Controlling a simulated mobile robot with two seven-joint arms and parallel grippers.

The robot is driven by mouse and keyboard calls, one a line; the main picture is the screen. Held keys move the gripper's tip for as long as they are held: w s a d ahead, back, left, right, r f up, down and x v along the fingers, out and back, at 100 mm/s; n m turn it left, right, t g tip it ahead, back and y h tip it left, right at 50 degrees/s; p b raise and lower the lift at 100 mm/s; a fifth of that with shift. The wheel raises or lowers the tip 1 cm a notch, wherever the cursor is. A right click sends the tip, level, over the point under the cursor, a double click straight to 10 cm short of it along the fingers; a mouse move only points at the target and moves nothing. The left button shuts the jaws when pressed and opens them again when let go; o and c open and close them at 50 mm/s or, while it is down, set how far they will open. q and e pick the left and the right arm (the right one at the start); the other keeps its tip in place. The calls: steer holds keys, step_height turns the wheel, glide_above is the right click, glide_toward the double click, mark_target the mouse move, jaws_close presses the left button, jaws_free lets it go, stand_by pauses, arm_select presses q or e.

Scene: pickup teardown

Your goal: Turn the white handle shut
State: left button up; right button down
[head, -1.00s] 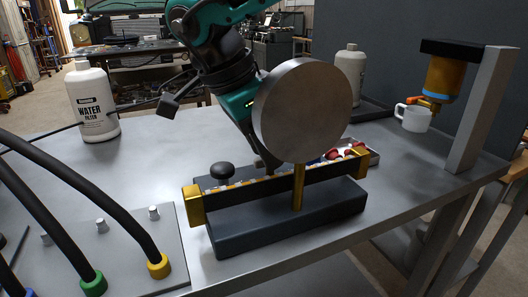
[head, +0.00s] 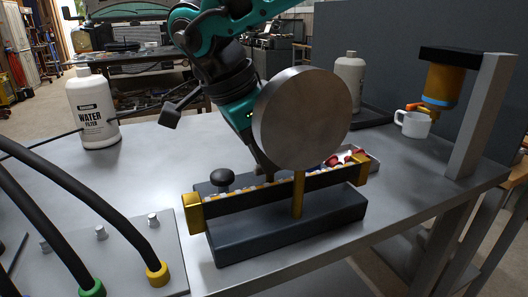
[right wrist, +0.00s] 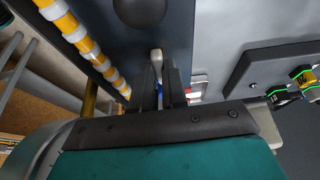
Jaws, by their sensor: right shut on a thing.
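In the right wrist view the white handle (right wrist: 156,56) shows as a small pale lever at the tips of my right gripper (right wrist: 161,82). The dark fingers are closed on it, one on each side. In the head view my right gripper (head: 265,168) reaches down behind the dark bar, partly hidden by the large grey metal disc (head: 301,118). The white handle is hidden there. The bar stands on a dark base (head: 285,228) on the bench. My left gripper is not in view.
A black knob (head: 222,177) stands left of my gripper. A tray (head: 374,164) with red and white things lies right of the disc. A white mug (head: 412,124), two bottles and hoses stand around.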

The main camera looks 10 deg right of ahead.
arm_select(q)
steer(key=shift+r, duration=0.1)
